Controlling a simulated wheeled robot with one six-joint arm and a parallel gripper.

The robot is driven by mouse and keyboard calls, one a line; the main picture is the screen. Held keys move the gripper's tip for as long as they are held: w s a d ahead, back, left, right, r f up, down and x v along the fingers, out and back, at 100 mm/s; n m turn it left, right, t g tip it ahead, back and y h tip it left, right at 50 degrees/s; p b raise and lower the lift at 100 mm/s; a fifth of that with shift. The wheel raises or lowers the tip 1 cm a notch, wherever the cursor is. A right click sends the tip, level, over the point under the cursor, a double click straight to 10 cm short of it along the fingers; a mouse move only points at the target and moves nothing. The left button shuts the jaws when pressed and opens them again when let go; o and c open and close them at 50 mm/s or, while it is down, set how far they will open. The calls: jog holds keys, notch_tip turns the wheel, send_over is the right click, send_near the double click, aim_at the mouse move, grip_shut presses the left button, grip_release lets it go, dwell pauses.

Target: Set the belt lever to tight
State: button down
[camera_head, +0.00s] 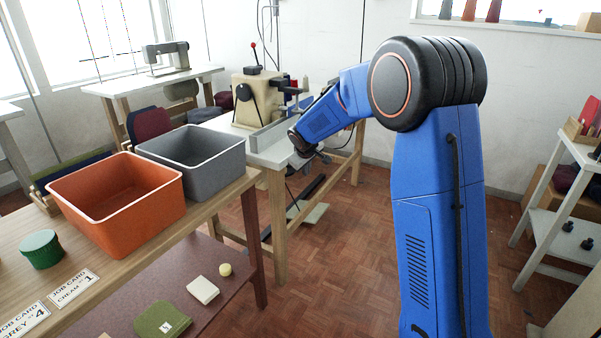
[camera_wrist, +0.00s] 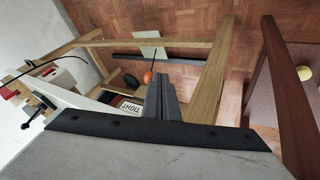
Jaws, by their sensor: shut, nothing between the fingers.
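An orange ball knob (camera_wrist: 148,77), apparently the belt lever's end, shows in the wrist view just left of my fingertips. Its shaft is mostly hidden, and I cannot tell whether my fingers touch the knob. A white label reading TIGHT (camera_wrist: 130,107) shows upside down, left of my fingers. My gripper (camera_wrist: 161,80) is shut and empty, its dark fingers together. In the head view my dark wrist end (camera_head: 303,146) is at the right end of the buttonhole station's bench (camera_head: 270,158); the fingers and knob cannot be made out there.
The beige machine (camera_head: 245,95) stands on the bench, with a red-tipped lever on top. Bench legs and a wooden rail (camera_wrist: 208,90) are close to my gripper. An orange bin (camera_head: 120,205) and a grey bin (camera_head: 195,160) stand on the left table.

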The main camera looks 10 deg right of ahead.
jog(key=w+d, duration=0.4)
jog(key=d, duration=0.1)
jog(key=shift+w+d, duration=0.2)
jog(key=shift+w, duration=0.15)
dwell(0.6)
